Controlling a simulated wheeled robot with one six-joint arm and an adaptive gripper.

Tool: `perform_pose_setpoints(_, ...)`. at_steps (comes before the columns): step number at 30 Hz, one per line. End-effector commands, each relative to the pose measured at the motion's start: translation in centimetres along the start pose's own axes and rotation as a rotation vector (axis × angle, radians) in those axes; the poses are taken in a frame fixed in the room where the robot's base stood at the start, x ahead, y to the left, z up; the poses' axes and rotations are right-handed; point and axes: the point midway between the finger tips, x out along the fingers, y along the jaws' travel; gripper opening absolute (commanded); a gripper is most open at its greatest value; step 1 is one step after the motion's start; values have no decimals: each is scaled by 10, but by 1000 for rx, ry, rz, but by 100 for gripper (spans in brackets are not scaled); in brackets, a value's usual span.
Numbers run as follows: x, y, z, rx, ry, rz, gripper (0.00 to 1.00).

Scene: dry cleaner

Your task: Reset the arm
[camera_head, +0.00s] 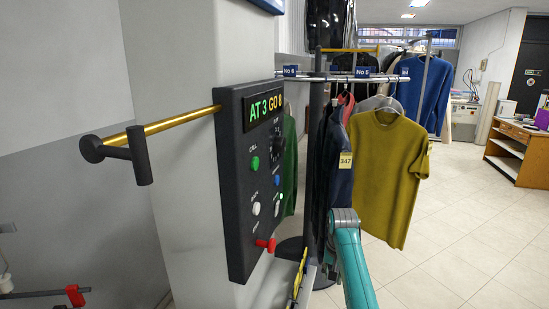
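My arm's teal link (353,268) rises from the bottom edge right of centre, with a grey joint (343,216) at its top. It stands in front of the hanging clothes and to the right of the control panel.
A brass rod with a black handle (140,155) juts left. An olive shirt (385,170) hangs close behind my arm. Floor at right is clear.

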Motion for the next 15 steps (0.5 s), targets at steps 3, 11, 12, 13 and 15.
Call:
perform_pose_setpoints(3, 38, 5, 15, -9, 30, -9, 35)
perform_pose_setpoints(11, 130, 20, 65, -38, 145, -40, 35)
perform_pose_setpoints(12, 142, 22, 74, -43, 164, -45, 35)
perform_pose_setpoints(13, 151, 24, 81, -46, 178, -48, 35)
perform_pose_setpoints(15, 170, 30, 98, -54, 210, -56, 35)
